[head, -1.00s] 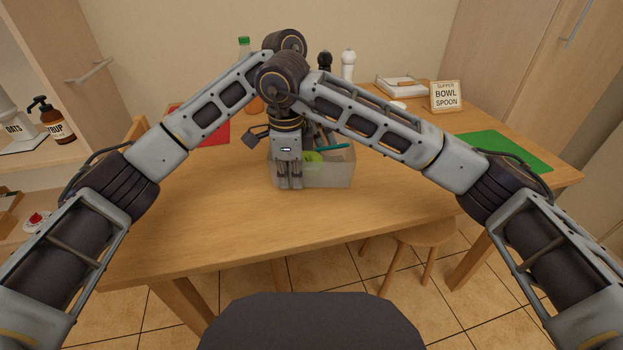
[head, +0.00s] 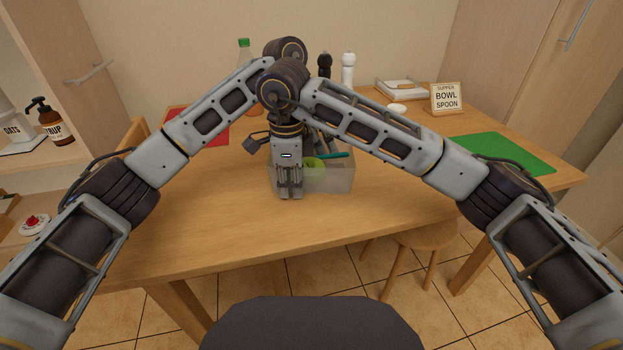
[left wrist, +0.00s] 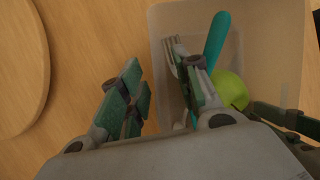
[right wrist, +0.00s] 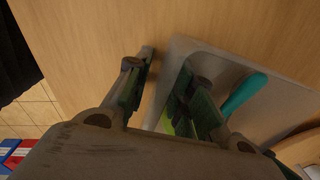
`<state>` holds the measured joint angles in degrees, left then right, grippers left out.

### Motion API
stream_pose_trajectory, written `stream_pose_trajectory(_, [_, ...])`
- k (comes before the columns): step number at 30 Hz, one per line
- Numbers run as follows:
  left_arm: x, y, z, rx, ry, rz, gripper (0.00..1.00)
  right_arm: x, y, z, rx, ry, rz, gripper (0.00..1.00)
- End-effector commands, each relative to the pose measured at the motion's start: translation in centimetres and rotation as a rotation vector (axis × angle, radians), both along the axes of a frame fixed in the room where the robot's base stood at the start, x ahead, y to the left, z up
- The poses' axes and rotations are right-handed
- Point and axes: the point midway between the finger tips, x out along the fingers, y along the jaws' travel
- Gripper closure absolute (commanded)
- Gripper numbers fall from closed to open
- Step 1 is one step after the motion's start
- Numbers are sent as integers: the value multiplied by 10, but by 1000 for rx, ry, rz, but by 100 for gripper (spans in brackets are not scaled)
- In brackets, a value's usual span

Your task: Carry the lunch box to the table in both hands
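The lunch box (head: 338,182) is a translucent open box on the wooden table (head: 220,215). It holds a green apple (head: 313,168), a teal-handled utensil (head: 335,155) and a fork (left wrist: 176,52). My right gripper (head: 290,195) points down at the box's near left part. In the right wrist view its parted fingers (right wrist: 162,78) have the box wall between them, with a gap showing. My left gripper is mostly hidden behind the arms in the head view. In the left wrist view its fingers (left wrist: 160,85) are parted, one outside the box and one over its inside.
A red mat (head: 212,130), a green mat (head: 505,150) and a sign (head: 446,98) lie or stand on the table. A bottle (head: 244,50), two shakers (head: 348,68) and a white tray (head: 402,88) are at the back. A stool (head: 420,240) stands below the front edge.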

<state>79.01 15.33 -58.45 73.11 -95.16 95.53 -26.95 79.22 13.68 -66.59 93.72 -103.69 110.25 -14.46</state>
Motion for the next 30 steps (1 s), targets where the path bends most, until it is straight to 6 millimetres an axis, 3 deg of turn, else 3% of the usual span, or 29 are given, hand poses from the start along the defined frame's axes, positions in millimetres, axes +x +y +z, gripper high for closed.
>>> stream_pose_trajectory(14, [1, 3, 5, 0, -1, 2, 65, -1, 1, 0, 0, 1, 3, 73])
stream_pose_trajectory(20, [2, 10, 22, -1, -2, 2, 65, -1, 1, 0, 0, 1, 4, 73])
stream_pose_trajectory(30, [2, 29, 68, 0, -3, 1, 65, -1, 1, 0, 0, 1, 4, 73])
